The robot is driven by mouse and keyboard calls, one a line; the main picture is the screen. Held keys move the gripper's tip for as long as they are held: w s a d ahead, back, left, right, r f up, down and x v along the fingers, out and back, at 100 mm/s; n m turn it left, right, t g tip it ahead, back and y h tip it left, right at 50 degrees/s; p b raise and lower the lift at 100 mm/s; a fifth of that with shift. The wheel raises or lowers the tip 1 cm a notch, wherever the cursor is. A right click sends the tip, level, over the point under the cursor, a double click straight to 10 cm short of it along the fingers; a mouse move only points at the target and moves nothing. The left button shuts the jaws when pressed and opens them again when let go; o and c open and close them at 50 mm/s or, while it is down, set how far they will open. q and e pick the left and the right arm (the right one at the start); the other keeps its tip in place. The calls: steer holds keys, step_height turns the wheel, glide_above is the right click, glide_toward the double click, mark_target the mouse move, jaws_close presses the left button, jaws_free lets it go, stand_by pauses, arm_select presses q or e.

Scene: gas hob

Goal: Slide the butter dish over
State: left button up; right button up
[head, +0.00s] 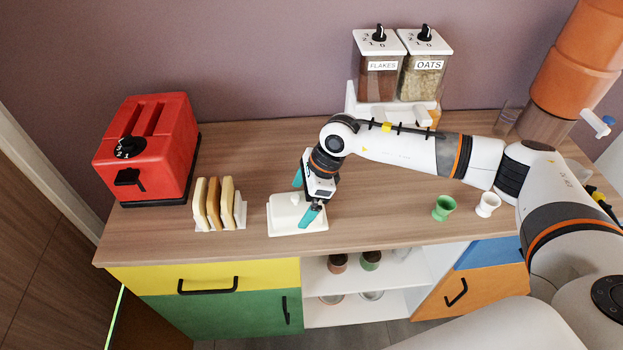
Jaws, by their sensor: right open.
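The white butter dish (286,221) stands on the wooden counter near its front edge, just right of the toast rack. My right gripper (304,201) reaches in from the right and is over the right part of the dish. Its two teal fingers are spread wide, one towards the back of the dish and one at its front right. Whether the fingers touch the dish cannot be told. The gripper hides the right part of the dish. My left gripper is not in the picture.
A toast rack (238,222) with slices stands close left of the dish, and a red toaster (147,150) behind it. Green (444,207) and white (488,204) egg cups stand to the right. Dispensers (380,77) stand at the back. The counter between gripper and egg cups is clear.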

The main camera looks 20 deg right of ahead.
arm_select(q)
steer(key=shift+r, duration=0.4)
arm_select(e)
steer(key=shift+x, duration=2.2)
